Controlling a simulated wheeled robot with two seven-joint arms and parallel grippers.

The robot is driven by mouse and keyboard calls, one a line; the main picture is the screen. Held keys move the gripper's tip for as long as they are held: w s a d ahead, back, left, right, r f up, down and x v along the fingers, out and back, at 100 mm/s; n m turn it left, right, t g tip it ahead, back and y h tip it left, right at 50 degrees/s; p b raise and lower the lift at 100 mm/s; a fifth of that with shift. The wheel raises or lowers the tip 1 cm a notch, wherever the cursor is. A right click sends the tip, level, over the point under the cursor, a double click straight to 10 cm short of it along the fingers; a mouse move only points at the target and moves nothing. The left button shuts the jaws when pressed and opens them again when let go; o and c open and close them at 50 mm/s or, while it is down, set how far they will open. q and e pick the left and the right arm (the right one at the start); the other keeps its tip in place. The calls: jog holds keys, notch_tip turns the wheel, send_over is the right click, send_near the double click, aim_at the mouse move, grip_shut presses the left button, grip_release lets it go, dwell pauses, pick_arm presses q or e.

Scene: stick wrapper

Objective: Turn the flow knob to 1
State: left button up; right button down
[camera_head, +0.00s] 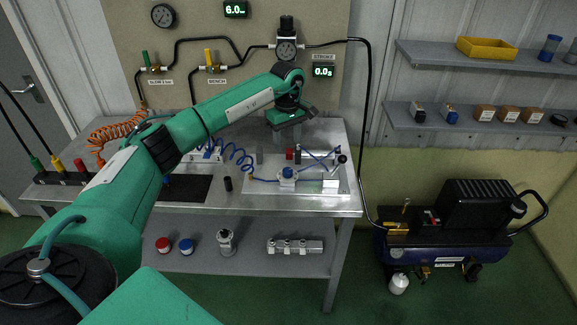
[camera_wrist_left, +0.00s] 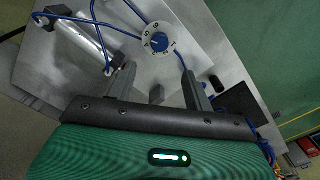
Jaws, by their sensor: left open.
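The flow knob (camera_head: 288,173) is a small blue knob on a white round body, standing on the light plate on the bench. In the left wrist view the blue knob (camera_wrist_left: 158,42) sits in the middle of a white dial ring with dark marks, too small to read surely. My left gripper (camera_head: 291,146) is above the back part of the plate, behind the knob in the head view. In the left wrist view its two fingers (camera_wrist_left: 158,70) are apart and empty, with the knob beyond the gap between them. My right gripper is not in view.
Blue tubes (camera_wrist_left: 115,25) run to the knob's body. A cylinder (camera_wrist_left: 90,35) lies beside it on the plate. A black upright piece (camera_head: 228,184) stands left of the plate (camera_head: 262,187). A gauge unit (camera_head: 286,48) and displays are on the back panel.

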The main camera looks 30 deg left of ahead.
aim_at(287, 169)
pick_arm(q)
notch_tip(287, 169, down, 11)
jog(key=p, duration=0.2)
jog(key=shift+f+p, duration=0.15)
jog(key=shift+p, duration=0.25)
jog(key=c, duration=1)
jog(key=shift+o, duration=0.2)
